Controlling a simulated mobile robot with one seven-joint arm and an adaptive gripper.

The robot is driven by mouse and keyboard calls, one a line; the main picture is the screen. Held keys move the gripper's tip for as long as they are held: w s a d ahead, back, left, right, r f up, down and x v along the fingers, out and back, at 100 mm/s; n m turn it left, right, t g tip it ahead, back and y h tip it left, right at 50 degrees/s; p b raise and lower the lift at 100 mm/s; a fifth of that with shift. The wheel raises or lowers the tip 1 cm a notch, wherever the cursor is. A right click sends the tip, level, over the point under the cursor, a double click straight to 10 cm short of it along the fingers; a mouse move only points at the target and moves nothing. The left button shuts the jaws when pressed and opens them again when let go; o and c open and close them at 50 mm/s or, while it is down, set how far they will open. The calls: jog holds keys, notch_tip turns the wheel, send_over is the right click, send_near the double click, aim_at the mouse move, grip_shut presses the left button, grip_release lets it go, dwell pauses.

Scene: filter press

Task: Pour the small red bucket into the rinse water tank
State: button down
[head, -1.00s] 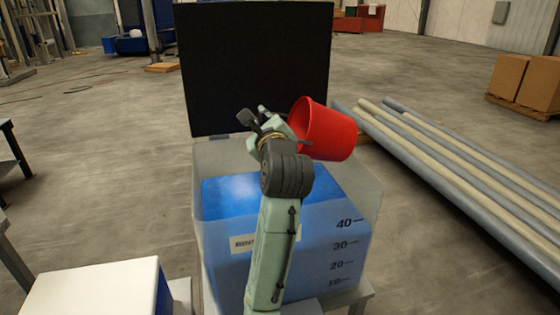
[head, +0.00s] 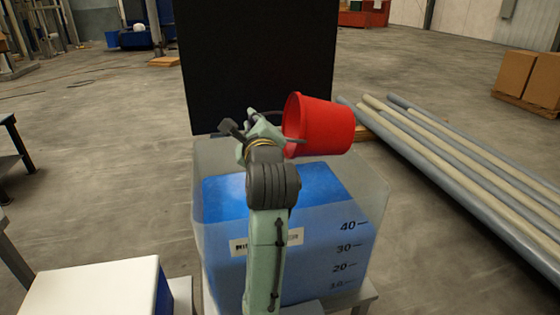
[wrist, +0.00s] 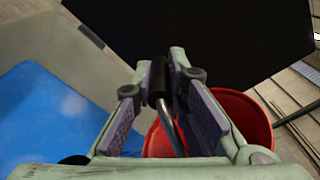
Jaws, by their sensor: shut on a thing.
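The small red bucket (head: 325,127) is in the air above the right part of the tank, tipped on its side with its mouth to the left. My gripper (head: 262,128) is left of it, by the mouth. In the wrist view my gripper (wrist: 168,82) is shut on the dark grip of the bucket's wire handle (wrist: 158,88), with the red bucket (wrist: 245,118) behind the right finger. The rinse water tank (head: 215,270) is translucent, with level marks and a label, and holds blue water (head: 325,183). The bucket's inside is hidden, and no stream shows.
A black upright panel (head: 260,60) stands behind the tank. Long pipes (head: 450,155) lie on the floor to the right, with cardboard boxes (head: 525,80) beyond. A white-topped box (head: 90,290) is at the front left. The floor at left is mostly open.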

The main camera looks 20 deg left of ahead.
jog(key=shift+f+n, duration=0.2)
jog(key=shift+n, duration=0.1)
dwell(0.4)
